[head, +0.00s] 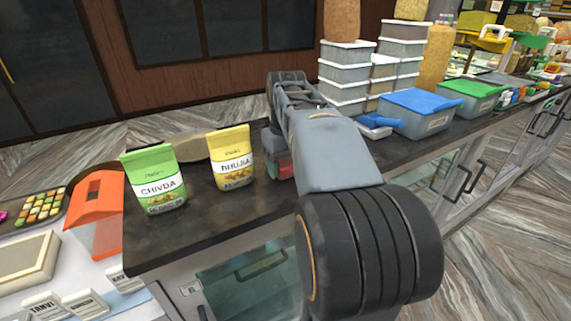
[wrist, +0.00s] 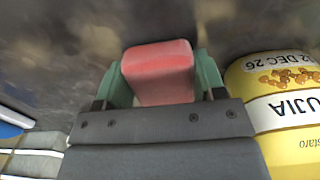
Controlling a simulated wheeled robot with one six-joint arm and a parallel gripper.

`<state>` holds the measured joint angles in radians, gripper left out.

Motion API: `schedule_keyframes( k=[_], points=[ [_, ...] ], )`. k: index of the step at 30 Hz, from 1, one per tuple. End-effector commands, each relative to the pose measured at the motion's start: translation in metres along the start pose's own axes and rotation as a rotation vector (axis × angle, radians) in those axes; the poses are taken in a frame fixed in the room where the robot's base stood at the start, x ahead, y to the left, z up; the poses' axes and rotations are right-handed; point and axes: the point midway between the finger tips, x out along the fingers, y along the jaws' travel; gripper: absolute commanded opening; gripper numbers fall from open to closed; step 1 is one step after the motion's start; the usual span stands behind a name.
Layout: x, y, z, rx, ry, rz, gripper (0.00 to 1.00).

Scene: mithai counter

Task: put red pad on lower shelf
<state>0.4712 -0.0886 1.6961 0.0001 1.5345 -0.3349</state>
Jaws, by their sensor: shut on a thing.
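A red pad (wrist: 160,72) is held between the two green fingers of my gripper (wrist: 160,80) in the wrist view. In the head view the red pad (head: 286,170) shows only partly, low beside my arm, just right of the yellow Bhujia packet. My gripper (head: 278,163) is mostly hidden behind my arm there. The pad is over or at the dark counter top (head: 225,204); I cannot tell whether it touches it. Below the counter top is a glass-fronted case (head: 240,285); its inside and any lower shelf are mostly hidden.
The yellow Bhujia packet (head: 232,157) stands close to my gripper, with a green Chivda packet (head: 154,178) to its left. Stacked grey boxes (head: 346,74) and a blue-lidded tub (head: 420,112) stand to the right. An orange container (head: 96,210) is at the left.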

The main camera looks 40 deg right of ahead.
Motion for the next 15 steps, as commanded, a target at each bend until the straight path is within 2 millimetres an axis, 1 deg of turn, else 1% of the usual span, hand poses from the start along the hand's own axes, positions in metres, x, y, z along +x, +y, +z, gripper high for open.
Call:
schedule_keyframes(
  k=[13, 14, 15],
  points=[
    [0.0062, 0.0000, 0.0002, 0.000, 0.000, 0.000, 0.41],
    [0.0064, 0.0000, 0.0002, 0.000, 0.000, 0.000, 0.64],
    [0.0055, 0.0000, 0.0002, 0.000, 0.000, 0.000, 0.68]
  ],
)
